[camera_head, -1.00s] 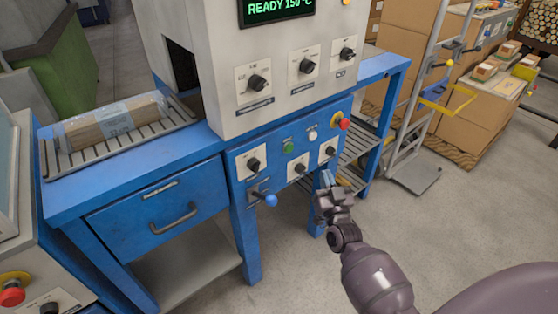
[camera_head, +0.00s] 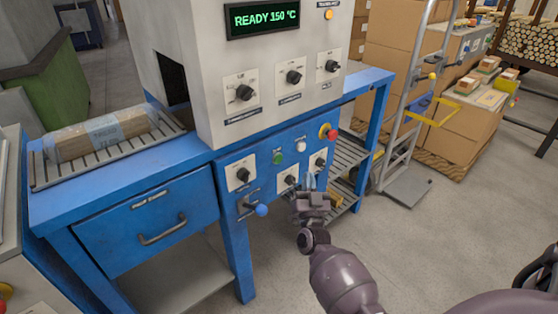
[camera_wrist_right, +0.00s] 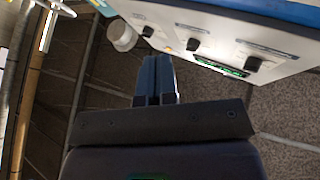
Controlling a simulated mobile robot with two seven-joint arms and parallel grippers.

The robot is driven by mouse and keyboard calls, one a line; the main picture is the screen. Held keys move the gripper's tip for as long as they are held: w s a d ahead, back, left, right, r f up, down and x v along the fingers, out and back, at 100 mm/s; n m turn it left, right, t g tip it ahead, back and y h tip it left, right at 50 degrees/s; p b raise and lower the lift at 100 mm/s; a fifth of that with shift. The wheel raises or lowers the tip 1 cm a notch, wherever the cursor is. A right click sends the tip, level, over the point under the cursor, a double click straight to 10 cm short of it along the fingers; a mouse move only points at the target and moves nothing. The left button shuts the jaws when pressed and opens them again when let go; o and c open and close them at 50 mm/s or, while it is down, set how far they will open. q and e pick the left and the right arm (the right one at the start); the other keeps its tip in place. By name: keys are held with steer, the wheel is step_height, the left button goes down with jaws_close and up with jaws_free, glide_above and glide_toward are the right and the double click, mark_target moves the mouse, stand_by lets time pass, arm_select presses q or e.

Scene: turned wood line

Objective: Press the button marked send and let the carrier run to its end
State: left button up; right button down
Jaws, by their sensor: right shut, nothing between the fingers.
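The blue machine's front panel (camera_head: 268,170) carries a green button (camera_head: 278,158), a white button (camera_head: 301,146), a red emergency-type knob (camera_head: 328,132) and several black rotary knobs. Their small labels are unreadable, so I cannot tell which is marked send. My right gripper (camera_head: 310,186) is shut and empty, in front of the panel's lower right part, below the buttons. It also shows in the right wrist view (camera_wrist_right: 158,75). A wrapped wood bundle (camera_head: 100,136) lies on the slatted rack (camera_head: 60,178) at left. I cannot identify the carrier. My left gripper is out of view.
The display (camera_head: 262,18) reads READY 150 °C. A blue-ended lever (camera_head: 261,210) sticks out at the panel's lower left. A drawer (camera_head: 150,220) is left of it. A hand truck (camera_head: 410,160) and cardboard boxes (camera_head: 400,60) stand at right. The floor between is clear.

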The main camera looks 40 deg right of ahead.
mark_target(279, 159)
arm_select(q)
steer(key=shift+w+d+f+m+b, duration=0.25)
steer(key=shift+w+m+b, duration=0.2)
steer(key=shift+b, duration=0.75)
arm_select(e)
steer(key=w, duration=0.8)
steer(key=shift+w+a, duration=0.25)
steer(key=shift+a, duration=0.05)
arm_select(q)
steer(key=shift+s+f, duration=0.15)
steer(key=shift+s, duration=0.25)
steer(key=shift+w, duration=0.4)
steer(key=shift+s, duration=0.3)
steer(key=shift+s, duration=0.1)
arm_select(e)
steer(key=shift+w, duration=0.1)
